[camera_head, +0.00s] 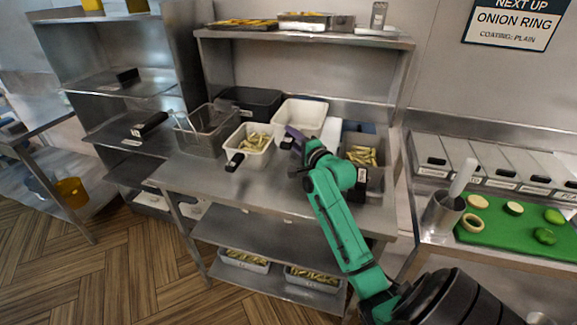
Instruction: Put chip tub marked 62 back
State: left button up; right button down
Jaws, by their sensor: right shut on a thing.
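My right gripper (296,141) is over the middle of the steel worktable. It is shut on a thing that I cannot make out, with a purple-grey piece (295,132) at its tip. A pale tub of chips (252,140) with a black handle is just left of it. A dark grey tub of chips (362,157) stands to its right, partly behind my green arm. Two more tubs of chips, one on the left (245,260) and one on the right (312,278), are on the bottom shelf. Tub numbers are too small to read. My left gripper is not in view.
An empty-looking white tub (301,112), a black bin (249,102) and a wire basket (205,132) stand close around the gripper. An overhead shelf (304,38) holds trays. A green board (510,229) with cut vegetables lies at right. The worktable's front left is bare.

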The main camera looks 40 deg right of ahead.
jog(key=f+b, duration=0.3)
jog(key=f, duration=0.1)
jog(key=f+b, duration=0.3)
jog(key=f, duration=0.1)
jog(key=f+b, duration=0.3)
jog(key=f, duration=0.1)
jog(key=shift+s, duration=0.3)
jog(key=shift+r, duration=0.15)
jog(key=shift+f, duration=0.35)
jog(key=shift+c, duration=2.2)
grip_release()
